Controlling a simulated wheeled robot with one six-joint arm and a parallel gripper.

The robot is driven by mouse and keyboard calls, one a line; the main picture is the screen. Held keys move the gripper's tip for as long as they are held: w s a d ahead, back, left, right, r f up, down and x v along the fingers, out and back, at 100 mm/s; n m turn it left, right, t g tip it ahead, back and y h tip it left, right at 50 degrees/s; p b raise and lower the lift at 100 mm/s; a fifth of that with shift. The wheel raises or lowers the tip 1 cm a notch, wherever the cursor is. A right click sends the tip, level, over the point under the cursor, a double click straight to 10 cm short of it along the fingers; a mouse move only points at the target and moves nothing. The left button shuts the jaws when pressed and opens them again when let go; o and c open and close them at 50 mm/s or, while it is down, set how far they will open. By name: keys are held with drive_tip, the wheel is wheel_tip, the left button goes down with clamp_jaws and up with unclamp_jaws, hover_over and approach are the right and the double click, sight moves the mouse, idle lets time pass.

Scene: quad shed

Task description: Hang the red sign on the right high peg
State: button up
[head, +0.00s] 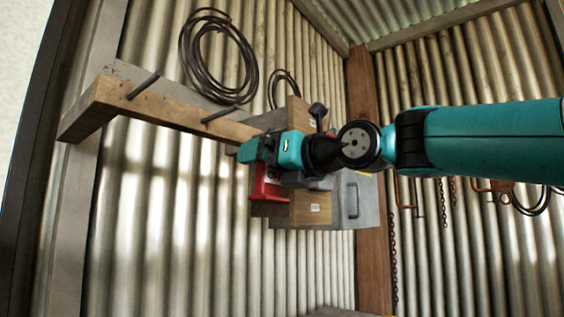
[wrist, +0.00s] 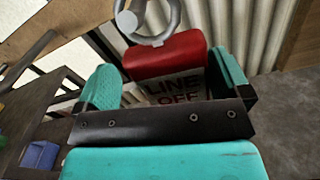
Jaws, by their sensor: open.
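The red sign (wrist: 168,55) has a white panel reading "LINE OFF" and a grey ring (wrist: 172,30) at its top. In the wrist view it is between the two fingers of my gripper (wrist: 163,76), which are open. The round end of a grey peg (wrist: 127,21) overlaps the ring's left side; I cannot tell for certain whether the ring is around it. In the head view the red sign (head: 268,187) shows partly, just below my gripper (head: 262,152). The wooden rail (head: 180,112) carries two visible dark pegs to the left; its right end is hidden behind my gripper.
A black cable coil (head: 217,55) hangs on the corrugated wall above the rail. A wooden box (head: 312,208) and a grey case (head: 358,198) are close behind my gripper. Chains (head: 393,240) hang at the right. Another peg (wrist: 28,62) is at the left in the wrist view.

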drive_tip(key=b+v, duration=0.9)
drive_tip(key=v, duration=0.7)
wheel_tip(320, 180, down, 26)
drive_tip(key=s+m+g+h+b, duration=0.15)
drive_tip(key=m+g+h, duration=0.3)
drive_tip(key=m, duration=1.55)
drive_tip(key=s+d+f+m+g+h, duration=0.2)
drive_tip(key=s+f+m, duration=0.6)
drive_tip(key=f, duration=0.4)
drive_tip(key=s+d+f+m+g+h, duration=0.3)
drive_tip(key=s+f+m, duration=0.6)
drive_tip(key=f, duration=0.3)
drive_tip(key=shift+s+d+g, duration=0.15)
drive_tip(key=shift+d+g, duration=0.05)
drive_tip(key=shift+g, duration=0.55)
drive_tip(key=shift+r+h, duration=0.1)
drive_tip(key=shift+h, duration=0.15)
